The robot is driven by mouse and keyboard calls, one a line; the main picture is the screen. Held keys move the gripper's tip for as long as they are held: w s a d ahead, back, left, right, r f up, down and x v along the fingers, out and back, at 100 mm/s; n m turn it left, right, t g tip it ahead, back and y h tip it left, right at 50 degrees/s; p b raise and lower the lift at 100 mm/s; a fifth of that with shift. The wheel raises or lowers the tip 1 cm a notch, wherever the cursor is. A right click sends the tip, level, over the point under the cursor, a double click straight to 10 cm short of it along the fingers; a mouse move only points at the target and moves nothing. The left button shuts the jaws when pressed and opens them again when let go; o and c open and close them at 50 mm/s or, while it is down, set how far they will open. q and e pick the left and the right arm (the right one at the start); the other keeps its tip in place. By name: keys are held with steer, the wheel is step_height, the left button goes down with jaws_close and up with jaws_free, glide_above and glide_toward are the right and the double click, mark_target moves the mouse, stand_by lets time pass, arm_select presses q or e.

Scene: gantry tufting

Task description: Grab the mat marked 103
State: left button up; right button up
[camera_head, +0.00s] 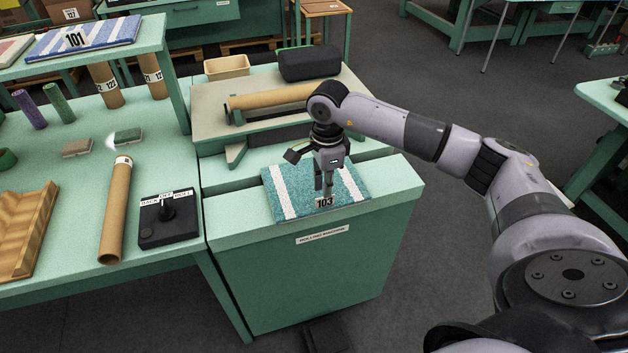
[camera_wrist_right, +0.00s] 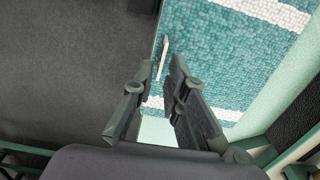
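The mat marked 103 (camera_head: 286,194) is teal with white stripes. It lies flat on the green rolling machine, its 103 tag at the front edge. My right gripper (camera_head: 324,192) points down over that front edge, right by the tag. In the right wrist view, the two fingers (camera_wrist_right: 164,68) stand a little apart with a gap between them. The mat (camera_wrist_right: 215,60) fills the right there, and its edge with the thin white tag lines up with the gap. I cannot tell whether the fingers touch it. My left gripper is not in view.
The machine's "ROLLING MACHINE" front (camera_head: 320,265) drops to the floor. A cardboard roll (camera_head: 270,97) and a dark block (camera_head: 309,63) sit behind the mat. A control box with a lever (camera_head: 168,220) and a cardboard tube (camera_head: 116,210) are left. Mat 101 (camera_head: 84,36) lies on the shelf.

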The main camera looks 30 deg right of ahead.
step_height(320, 180, down, 5)
steer(key=shift+w+d+r+p, duration=0.1)
steer(key=shift+d+r+p, duration=0.05)
steer(key=shift+p, duration=1.1)
steer(key=shift+f, duration=0.5)
jaws_close()
steer(key=shift+w+r, duration=0.1)
steer(key=shift+r, duration=0.05)
